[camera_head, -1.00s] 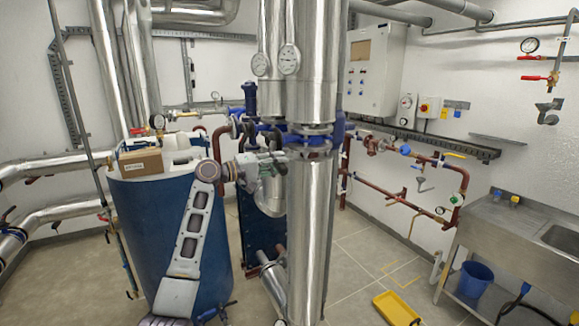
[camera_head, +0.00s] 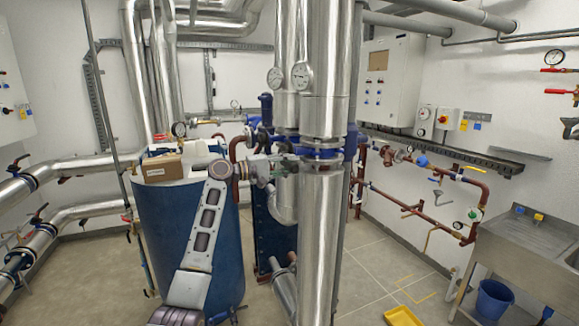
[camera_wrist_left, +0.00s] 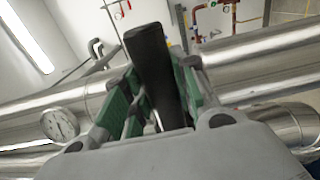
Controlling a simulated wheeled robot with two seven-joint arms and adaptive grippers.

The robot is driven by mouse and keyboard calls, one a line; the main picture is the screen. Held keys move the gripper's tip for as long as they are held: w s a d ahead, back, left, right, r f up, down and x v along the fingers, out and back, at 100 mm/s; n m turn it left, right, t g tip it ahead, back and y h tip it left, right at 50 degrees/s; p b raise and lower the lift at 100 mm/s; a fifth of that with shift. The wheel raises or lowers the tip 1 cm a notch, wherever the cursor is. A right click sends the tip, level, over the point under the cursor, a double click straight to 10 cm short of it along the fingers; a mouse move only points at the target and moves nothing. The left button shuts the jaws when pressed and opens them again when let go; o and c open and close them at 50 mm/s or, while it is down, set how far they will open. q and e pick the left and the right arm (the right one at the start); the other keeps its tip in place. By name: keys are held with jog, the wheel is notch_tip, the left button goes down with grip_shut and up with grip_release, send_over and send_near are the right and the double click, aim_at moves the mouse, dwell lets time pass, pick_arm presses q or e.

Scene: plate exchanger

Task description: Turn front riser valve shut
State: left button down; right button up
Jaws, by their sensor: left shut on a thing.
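The front riser is a thick silver pipe (camera_head: 318,235) in the middle of the head view, with a blue valve body (camera_head: 322,152) at its flanges. My left gripper (camera_head: 286,166) is just left of the riser at flange height, its arm rising from the bottom left. In the left wrist view a dark lever (camera_wrist_left: 150,65) stands between the green-padded fingers of my left gripper (camera_wrist_left: 155,92), which is shut on it. The lever's joint to the valve is hidden. My right gripper is not in view.
A blue tank (camera_head: 160,235) with a cardboard box (camera_head: 162,168) on top stands left of the riser. A second silver riser (camera_head: 287,110) is close behind. A steel sink (camera_head: 530,245) and red pipes (camera_head: 420,212) are at right.

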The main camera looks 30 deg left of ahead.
pick_arm(q)
jog(key=shift+a+r, duration=0.1)
jog(key=shift+r, duration=0.25)
jog(key=c, duration=1.3)
grip_release()
jog(key=shift+o, duration=0.9)
jog(key=shift+f, duration=0.15)
jog(key=shift+f, duration=0.1)
jog(key=shift+s+a, duration=0.35)
jog(key=shift+s, duration=0.05)
jog(key=v, duration=1)
jog(key=shift+s+a, duration=0.25)
jog(key=shift+s, duration=0.1)
